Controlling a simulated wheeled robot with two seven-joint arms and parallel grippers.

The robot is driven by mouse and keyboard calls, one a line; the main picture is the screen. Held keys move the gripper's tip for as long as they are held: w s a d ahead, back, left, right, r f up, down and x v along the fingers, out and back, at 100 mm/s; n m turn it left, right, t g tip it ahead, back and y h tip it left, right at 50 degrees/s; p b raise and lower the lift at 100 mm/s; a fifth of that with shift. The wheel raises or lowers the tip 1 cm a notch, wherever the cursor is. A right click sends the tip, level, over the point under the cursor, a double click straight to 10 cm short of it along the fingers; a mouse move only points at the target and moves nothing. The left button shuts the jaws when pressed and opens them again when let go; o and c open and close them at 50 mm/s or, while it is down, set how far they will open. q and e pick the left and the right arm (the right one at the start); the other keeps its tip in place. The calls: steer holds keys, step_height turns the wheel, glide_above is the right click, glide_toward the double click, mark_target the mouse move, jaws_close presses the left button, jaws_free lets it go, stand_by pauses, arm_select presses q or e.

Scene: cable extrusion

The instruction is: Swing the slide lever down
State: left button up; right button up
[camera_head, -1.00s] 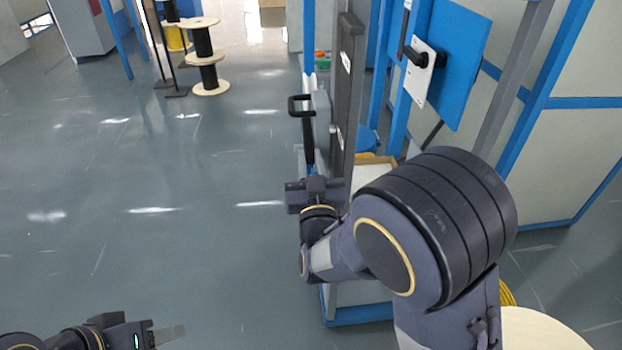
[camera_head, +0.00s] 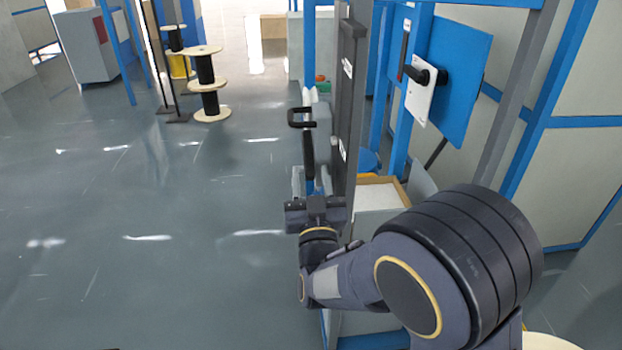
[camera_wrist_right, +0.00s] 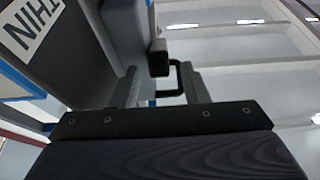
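The slide lever appears to be the black lever (camera_head: 308,150) with a loop-shaped handle at its top, on the grey block beside a dark upright post. My right gripper (camera_head: 311,182) is just below and in front of it, pointing towards it. In the right wrist view, the black loop handle (camera_wrist_right: 174,78) shows between the two grey fingers of the gripper (camera_wrist_right: 163,87), which stand apart. I cannot tell whether either finger touches the lever. The lever's lower end is partly hidden by the gripper. My left gripper is out of view.
A blue panel (camera_head: 462,65) with a white plate and black handle (camera_head: 427,76) stands to the right. An open box (camera_head: 378,191) is behind my right arm. Cable spools (camera_head: 207,83) stand far left. The floor to the left is clear.

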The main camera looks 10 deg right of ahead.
steer(key=shift+s, duration=0.1)
steer(key=b+v, duration=0.1)
steer(key=v, duration=0.6)
steer(key=shift+s+b, duration=0.3)
steer(key=shift+f, duration=0.15)
